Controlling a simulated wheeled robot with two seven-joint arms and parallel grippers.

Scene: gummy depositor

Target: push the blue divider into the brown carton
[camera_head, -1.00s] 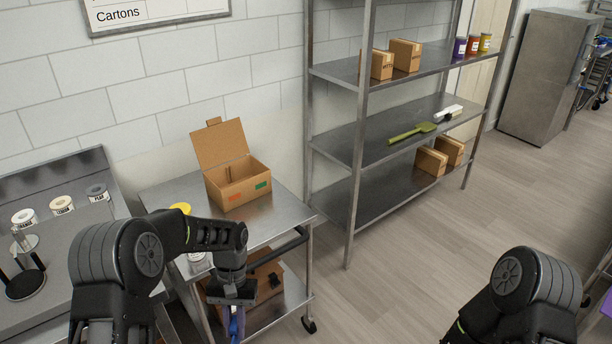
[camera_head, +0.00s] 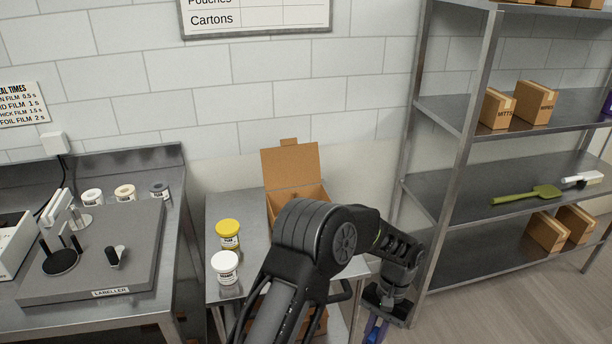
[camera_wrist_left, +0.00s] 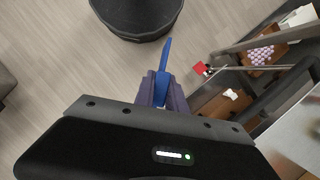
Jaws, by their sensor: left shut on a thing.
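The brown carton (camera_head: 291,167) stands on the steel table with its lid raised. My left arm hides much of its front and lower part. My left gripper (camera_head: 377,322) hangs to the right of the carton, beyond the table's right side, pointing down. It is shut on the blue divider (camera_head: 371,331), which is cut off by the bottom edge. In the left wrist view the divider (camera_wrist_left: 166,55) is a thin blue strip sticking out between the fingers (camera_wrist_left: 161,88), above the floor and apart from the carton. My right gripper is out of view.
A yellow-lidded tub (camera_head: 228,236) and a white-lidded tub (camera_head: 225,268) stand on the table (camera_head: 222,208), left of the carton. A metal shelf rack (camera_head: 455,188) rises close right of my left arm. A labeller bench (camera_head: 100,270) is at left.

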